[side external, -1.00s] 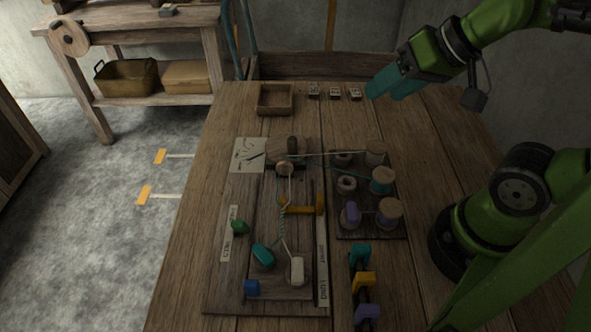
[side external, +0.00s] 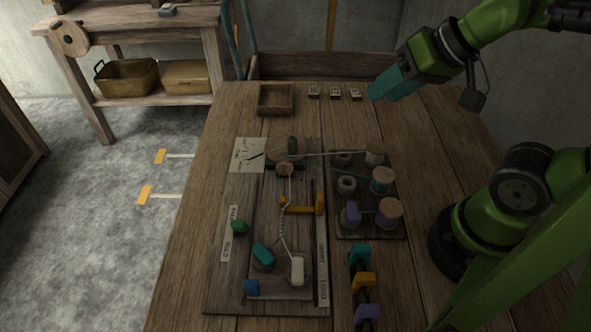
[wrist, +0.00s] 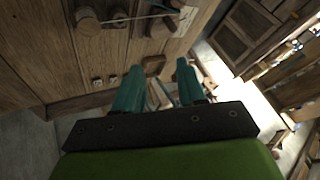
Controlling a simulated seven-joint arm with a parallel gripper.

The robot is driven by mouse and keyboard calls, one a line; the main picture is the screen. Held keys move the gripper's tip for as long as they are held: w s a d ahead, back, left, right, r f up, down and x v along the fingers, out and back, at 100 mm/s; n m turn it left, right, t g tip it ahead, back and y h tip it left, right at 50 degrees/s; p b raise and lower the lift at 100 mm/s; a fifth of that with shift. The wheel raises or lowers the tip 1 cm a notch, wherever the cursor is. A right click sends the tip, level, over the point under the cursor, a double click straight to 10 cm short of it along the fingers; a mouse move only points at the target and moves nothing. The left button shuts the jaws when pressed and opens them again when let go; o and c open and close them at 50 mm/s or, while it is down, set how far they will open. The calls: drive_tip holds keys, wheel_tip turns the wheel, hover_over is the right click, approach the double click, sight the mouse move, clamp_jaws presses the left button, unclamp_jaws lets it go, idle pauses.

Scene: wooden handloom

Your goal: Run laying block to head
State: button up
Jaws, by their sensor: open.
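A yellow block with an upright handle (side external: 303,206), which looks like the laying block, sits on the long wooden board where the cords meet a twisted length of rope. A round wooden head (side external: 284,153) stands at the board's far end, with pale cords running from it. The twisted rope runs down to a white piece (side external: 297,270) at the near end. My gripper (side external: 381,90) is high above the table's far right, well away from the board. Its teal fingers are apart and empty in the wrist view (wrist: 158,85).
A dark rack of thread spools (side external: 368,229) stands right of the board, with cords crossing to the head. Teal, yellow and purple clips (side external: 362,283) stand near the front. A small open tray (side external: 276,110) and small tiles (side external: 335,92) lie at the back.

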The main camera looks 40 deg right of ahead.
sight(320, 196)
drive_tip(key=w+a+f+m+g+y, duration=0.1)
drive_tip(key=w+a+f+m+g, duration=0.45)
drive_tip(key=w+a+g, duration=0.35)
drive_tip(key=shift+n+g, duration=0.25)
drive_tip(key=shift+g, duration=0.45)
drive_tip(key=x, duration=0.5)
drive_tip(key=d+x, duration=0.1)
drive_tip(key=x, duration=0.5)
drive_tip(key=s+x, duration=0.1)
drive_tip(key=x, duration=0.5)
drive_tip(key=shift+d, duration=0.3)
drive_tip(key=shift+c, duration=0.4)
clamp_jaws()
